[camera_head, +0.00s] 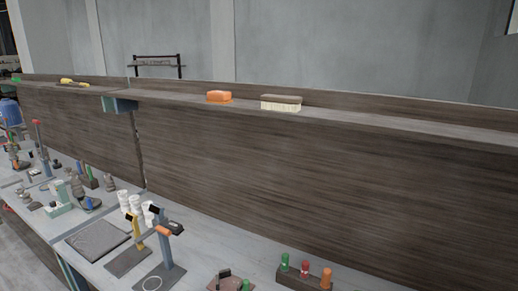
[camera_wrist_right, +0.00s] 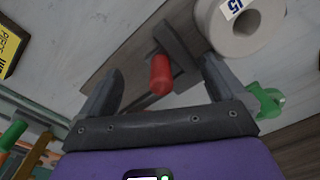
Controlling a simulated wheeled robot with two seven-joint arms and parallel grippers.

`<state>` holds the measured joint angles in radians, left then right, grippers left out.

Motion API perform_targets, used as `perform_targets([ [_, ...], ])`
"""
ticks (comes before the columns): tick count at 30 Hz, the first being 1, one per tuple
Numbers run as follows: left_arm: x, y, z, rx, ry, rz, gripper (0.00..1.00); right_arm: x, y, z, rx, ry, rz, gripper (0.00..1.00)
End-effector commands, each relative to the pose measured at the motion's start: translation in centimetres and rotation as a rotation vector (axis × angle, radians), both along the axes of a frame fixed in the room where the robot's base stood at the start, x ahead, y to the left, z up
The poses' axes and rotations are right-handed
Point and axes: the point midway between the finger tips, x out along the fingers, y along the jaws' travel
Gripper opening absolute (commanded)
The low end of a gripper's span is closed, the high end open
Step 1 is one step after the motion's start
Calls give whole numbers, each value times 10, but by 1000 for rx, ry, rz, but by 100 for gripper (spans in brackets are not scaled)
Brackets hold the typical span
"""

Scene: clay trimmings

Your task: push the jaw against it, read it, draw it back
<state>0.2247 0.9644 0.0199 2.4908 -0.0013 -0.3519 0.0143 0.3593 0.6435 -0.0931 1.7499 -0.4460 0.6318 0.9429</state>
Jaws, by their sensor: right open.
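In the right wrist view my right gripper (camera_wrist_right: 161,68) is open, with its two dark fingers spread. A red handle (camera_wrist_right: 160,78) shows between the fingers; neither finger visibly touches it. It joins a dark grey bar (camera_wrist_right: 176,44) over a grey-brown plate (camera_wrist_right: 132,55). A pale roll (camera_wrist_right: 240,28) with a hollow end and a label reading 15 lies close beside the bar; I cannot tell whether they touch. No readable scale or display shows on this device. My left gripper is in neither view.
In the wrist view a green part (camera_wrist_right: 264,102) is right of the gripper and a yellow label (camera_wrist_right: 8,45) is at left. In the head view the bench holds upright stands (camera_head: 166,245), a grey board (camera_head: 97,240) and a peg block (camera_head: 290,279). A shelf (camera_head: 350,118) runs behind.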

Motion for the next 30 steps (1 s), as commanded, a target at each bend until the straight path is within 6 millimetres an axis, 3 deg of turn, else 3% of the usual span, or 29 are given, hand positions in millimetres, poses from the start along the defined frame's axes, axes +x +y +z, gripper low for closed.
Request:
perform_targets([
  [1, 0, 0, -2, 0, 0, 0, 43, -12, -1, -14, 5, 36, -6, 100],
  [11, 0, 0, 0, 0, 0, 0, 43, -12, -1, -11, 4, 34, -5, 100],
  [30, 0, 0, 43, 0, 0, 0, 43, -7, 1, 62, 4, 20, 0, 100],
])
